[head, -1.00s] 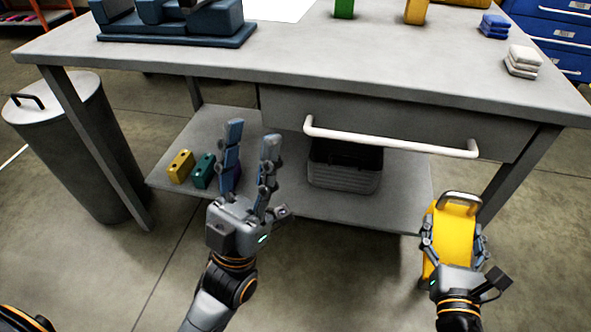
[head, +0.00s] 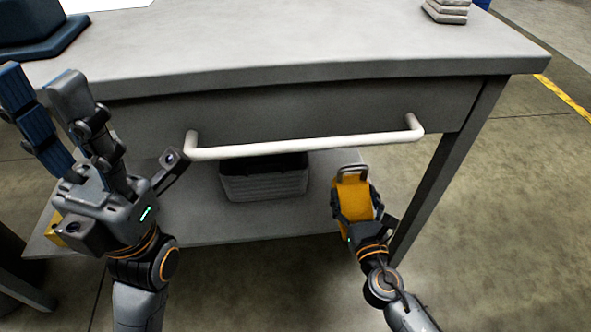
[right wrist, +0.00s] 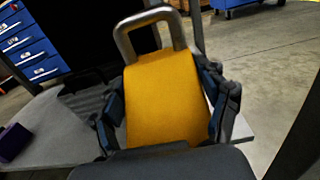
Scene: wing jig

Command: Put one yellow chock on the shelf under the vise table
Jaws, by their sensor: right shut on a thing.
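The yellow chock (head: 354,196) has a grey metal handle on top. My right gripper (head: 355,200) is shut on it, with a finger on each side. In the head view the chock is at the right end of the lower shelf (head: 215,215) under the vise table (head: 320,55); I cannot tell whether it touches the shelf. The right wrist view shows the chock (right wrist: 165,100) upright between the fingers, with the shelf (right wrist: 60,135) behind and beside it. My left gripper (head: 45,105) is open and empty in front of the table's left part.
A grey basket (head: 265,180) stands on the shelf left of the chock. A white drawer handle (head: 300,146) juts out above the shelf. A table leg (head: 445,165) is right of the chock. A yellow block (head: 72,232) shows partly behind my left gripper.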

